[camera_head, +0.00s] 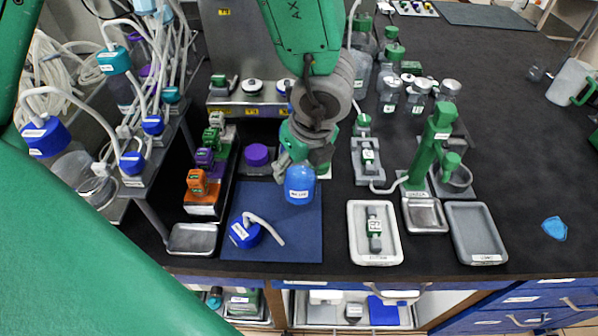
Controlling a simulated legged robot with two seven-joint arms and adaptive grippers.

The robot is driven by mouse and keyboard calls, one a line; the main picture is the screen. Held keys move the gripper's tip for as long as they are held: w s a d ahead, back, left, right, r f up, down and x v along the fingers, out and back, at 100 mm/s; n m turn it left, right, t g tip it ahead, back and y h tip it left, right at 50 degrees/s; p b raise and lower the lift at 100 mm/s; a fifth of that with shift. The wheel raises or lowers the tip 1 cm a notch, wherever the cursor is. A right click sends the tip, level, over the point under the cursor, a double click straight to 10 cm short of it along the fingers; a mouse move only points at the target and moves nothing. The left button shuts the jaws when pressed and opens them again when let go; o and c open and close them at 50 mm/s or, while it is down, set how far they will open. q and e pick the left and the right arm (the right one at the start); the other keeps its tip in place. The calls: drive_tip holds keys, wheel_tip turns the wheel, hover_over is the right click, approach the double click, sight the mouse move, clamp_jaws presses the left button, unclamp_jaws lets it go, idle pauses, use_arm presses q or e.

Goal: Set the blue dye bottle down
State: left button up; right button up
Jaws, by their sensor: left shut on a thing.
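The blue dye bottle (299,186) is a small blue bottle with a white label, upright at the upper right of the dark blue mat (285,248). My left gripper (302,160) comes down on it from above and is shut on its upper part, hiding the top. I cannot tell whether the bottle's base touches the mat. My right gripper is not in view.
A blue cap with a white tube (246,232) lies on the mat's front left, and a purple-capped bottle (256,157) stands behind the mat. A white tray (375,252) holding a green-and-grey part lies to the right. The mat's front right is clear.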

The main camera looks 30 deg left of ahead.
use_arm(q)
wheel_tip(320, 180, down, 2)
drive_tip(key=shift+f, duration=0.15)
drive_tip(key=o, duration=1.5)
drive_tip(key=shift+r, duration=0.25)
drive_tip(key=p+v, duration=0.1)
drive_tip(key=v, duration=1)
drive_tip(key=shift+s+d+r, duration=0.1)
drive_tip(key=shift+s+r, duration=0.05)
drive_tip(key=shift+r, duration=0.2)
